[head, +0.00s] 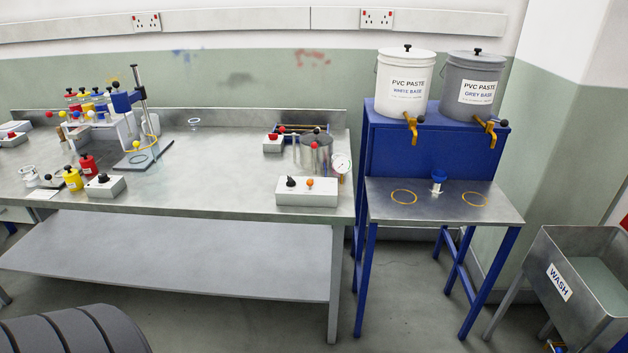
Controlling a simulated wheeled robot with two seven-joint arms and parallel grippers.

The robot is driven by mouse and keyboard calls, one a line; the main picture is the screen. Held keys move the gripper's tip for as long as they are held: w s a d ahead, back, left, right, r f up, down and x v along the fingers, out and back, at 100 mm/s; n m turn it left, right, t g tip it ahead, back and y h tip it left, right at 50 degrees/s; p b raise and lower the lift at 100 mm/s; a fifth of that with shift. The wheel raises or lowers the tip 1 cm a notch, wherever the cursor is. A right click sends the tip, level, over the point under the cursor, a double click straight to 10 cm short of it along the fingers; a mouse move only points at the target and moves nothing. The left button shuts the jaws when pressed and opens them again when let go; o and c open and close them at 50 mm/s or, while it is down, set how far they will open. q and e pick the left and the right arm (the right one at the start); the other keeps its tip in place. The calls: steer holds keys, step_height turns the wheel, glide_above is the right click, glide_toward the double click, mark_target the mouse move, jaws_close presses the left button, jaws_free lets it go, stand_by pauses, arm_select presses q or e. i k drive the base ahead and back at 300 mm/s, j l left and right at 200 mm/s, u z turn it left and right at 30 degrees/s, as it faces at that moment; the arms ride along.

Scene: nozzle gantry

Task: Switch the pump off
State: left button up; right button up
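No part in view is labelled as the pump. A metal pot (315,152) with a red-tipped part stands at the right end of the steel bench (230,170), with a round white gauge (341,163) beside it. In front of it is a grey control box (307,198) with a black knob and an orange knob. Behind the pot's left side is a small box (273,145) with a red button. Another box (104,189) with a black knob sits left of centre. Which switch belongs to the pump, and the knob settings, I cannot tell. Neither gripper is in view.
A stand (140,120) with a blue head, several colored bottles (80,100) and two jars fill the bench's left. A blue-legged table (445,205) holds two paste buckets (405,82) on a blue riser. A wash sink (580,280) is at right. The bench middle is clear.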

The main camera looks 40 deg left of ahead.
mark_target(290, 183)
steer(key=u, duration=1.25)
